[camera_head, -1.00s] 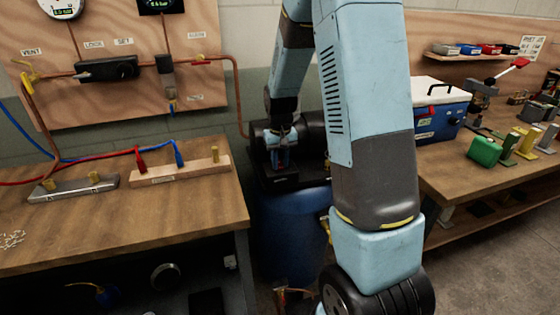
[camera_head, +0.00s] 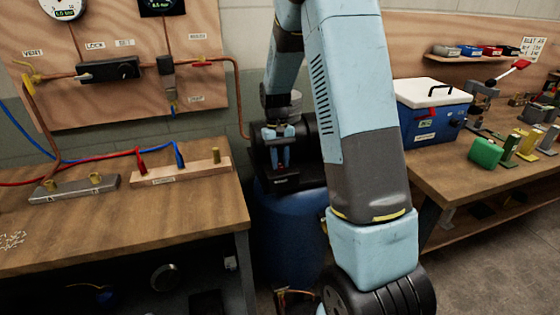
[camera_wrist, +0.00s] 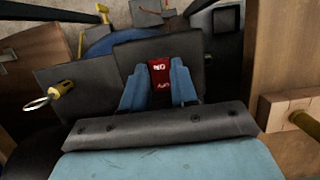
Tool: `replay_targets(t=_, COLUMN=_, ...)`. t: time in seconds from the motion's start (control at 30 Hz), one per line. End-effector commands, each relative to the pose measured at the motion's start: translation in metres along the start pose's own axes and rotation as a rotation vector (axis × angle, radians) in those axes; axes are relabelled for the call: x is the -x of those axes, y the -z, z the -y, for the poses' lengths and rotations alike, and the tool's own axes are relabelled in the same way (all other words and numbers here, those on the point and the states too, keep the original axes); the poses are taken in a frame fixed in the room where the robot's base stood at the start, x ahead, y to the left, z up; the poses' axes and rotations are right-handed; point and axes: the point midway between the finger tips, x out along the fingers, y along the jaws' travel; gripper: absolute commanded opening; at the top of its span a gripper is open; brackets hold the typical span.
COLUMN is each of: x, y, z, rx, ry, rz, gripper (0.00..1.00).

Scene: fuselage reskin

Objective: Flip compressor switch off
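The compressor has a blue tank (camera_head: 290,225) and a dark upper body (camera_head: 310,135), between the two benches. Its red switch (camera_wrist: 161,75) shows in the wrist view, with its ON and OFF lettering upside down. ON is at the far end and OFF nearer my gripper. My gripper (camera_wrist: 160,88) has its two blue fingers apart, one on each side of the red switch. I cannot tell whether they touch it. In the head view my gripper (camera_head: 281,150) points down at the compressor's black box, with a bit of red between the fingers.
A wooden bench (camera_head: 120,215) with hoses and fittings stands at left, under a pipe panel (camera_head: 130,100). A right bench (camera_head: 450,185) carries a blue cooler (camera_head: 432,115) and tools. In the wrist view a yellow fitting with a ring (camera_wrist: 60,90) lies left of my gripper.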

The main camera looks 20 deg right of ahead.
Motion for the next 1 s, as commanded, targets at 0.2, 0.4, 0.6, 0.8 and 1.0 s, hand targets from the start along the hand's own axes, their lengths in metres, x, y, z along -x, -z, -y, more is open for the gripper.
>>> replay_targets(t=0.2, x=0.0, y=0.0, z=0.0, rx=0.0, ry=0.0, rz=0.0, gripper=0.49)
replay_targets(t=0.4, x=0.0, y=0.0, z=0.0, rx=-0.001, ry=0.0, rz=0.0, gripper=0.51)
replay_targets(t=0.6, x=0.009, y=0.0, z=0.0, rx=0.0, ry=0.0, rz=-0.001, gripper=0.51)
replay_targets(t=0.8, x=0.041, y=0.001, z=0.0, rx=0.0, ry=0.0, rz=-0.003, gripper=0.51)
replay_targets(t=1.0, x=0.081, y=0.001, z=0.0, rx=-0.001, ry=0.001, rz=-0.003, gripper=0.51)
